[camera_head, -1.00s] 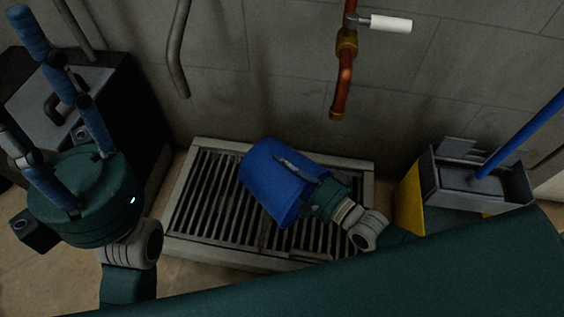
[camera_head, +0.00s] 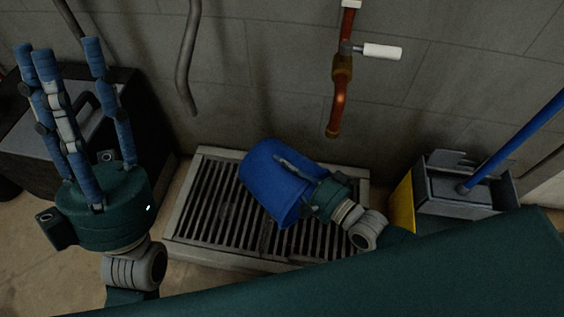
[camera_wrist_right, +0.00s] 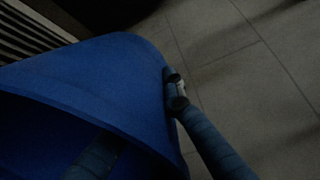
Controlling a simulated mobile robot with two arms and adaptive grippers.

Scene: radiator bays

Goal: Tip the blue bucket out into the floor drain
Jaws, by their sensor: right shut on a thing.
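The blue bucket (camera_head: 268,185) is tilted over the slatted floor drain (camera_head: 205,205), its mouth side toward my right gripper. My right gripper (camera_head: 292,168) is shut on the bucket's wall near the rim. In the right wrist view the bucket (camera_wrist_right: 110,75) shows its rim and part of its dark inside. One finger (camera_wrist_right: 178,95) lies outside the wall and another shows dimly inside. Whether anything is in the bucket or pouring out cannot be seen. My left gripper (camera_head: 60,55) is open and empty, fingers pointing up, left of the drain.
A dark box with a handle (camera_head: 135,105) stands at the left by the wall. A copper pipe with a white-handled tap (camera_head: 380,51) hangs above the drain's back edge. A grey and yellow mop bucket (camera_head: 450,190) with a blue pole (camera_head: 515,145) stands right of the drain.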

